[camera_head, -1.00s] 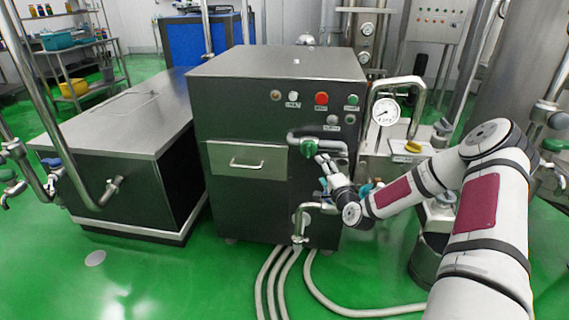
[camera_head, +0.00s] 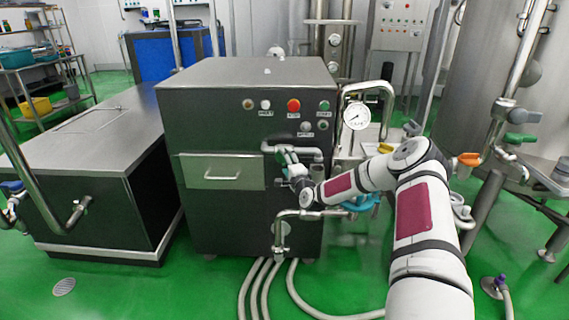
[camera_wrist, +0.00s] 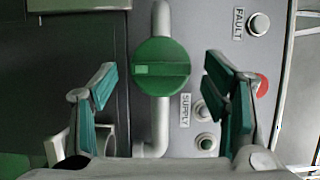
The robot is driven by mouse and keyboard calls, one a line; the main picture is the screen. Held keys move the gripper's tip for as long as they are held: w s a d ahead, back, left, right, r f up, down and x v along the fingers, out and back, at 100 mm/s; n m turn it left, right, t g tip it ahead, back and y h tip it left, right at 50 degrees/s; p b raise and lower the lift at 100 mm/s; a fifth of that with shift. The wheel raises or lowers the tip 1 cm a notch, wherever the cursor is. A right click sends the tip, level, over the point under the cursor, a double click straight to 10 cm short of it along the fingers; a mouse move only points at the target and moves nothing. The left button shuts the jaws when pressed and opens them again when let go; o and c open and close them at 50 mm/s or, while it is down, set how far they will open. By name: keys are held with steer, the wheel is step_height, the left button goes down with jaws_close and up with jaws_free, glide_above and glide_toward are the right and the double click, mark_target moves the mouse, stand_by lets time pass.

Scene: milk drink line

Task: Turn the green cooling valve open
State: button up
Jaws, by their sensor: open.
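The green cooling valve (camera_wrist: 161,67) is a round green knob with a raised bar lying crosswise in the wrist view and a paler patch on the bar's left. It sits on a grey pipe (camera_wrist: 160,130) on the cabinet front. My gripper (camera_wrist: 158,72) is open and empty, with one teal-padded finger on each side of the knob and visible gaps to both. In the head view my gripper (camera_head: 287,163) is at the cabinet front, below the bent upper pipe (camera_head: 302,152), and largely covers the valve.
The dark cabinet (camera_head: 225,115) has a red button (camera_head: 293,105) and other buttons above the valve. A lower pipe (camera_head: 300,214) projects beneath my gripper. A gauge (camera_head: 356,116) stands to the right. Pale hoses (camera_head: 262,285) lie on the green floor.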

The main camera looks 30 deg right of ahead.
steer(key=shift+w+d, duration=0.15)
steer(key=shift+w, duration=0.5)
steer(key=c, duration=1.1)
steer(key=shift+r+n, duration=0.15)
steer(key=shift+n, duration=0.15)
steer(key=shift+c, duration=0.2)
steer(key=n+g, duration=0.1)
steer(key=n, duration=0.2)
steer(key=n+g+h+b, duration=0.1)
steer(key=n+g, duration=0.1)
steer(key=n, duration=0.1)
steer(key=n+g, duration=0.1)
steer(key=n, duration=0.2)
steer(key=shift+w+a+r+n+g+h, duration=0.25)
steer(key=shift+a+n+g+h, duration=0.05)
steer(key=shift+n+g+h, duration=0.1)
steer(key=n+g+h+b, duration=0.1)
steer(key=n+h+b, duration=0.1)
steer(key=n+b, duration=0.1)
steer(key=shift+g, duration=0.3)
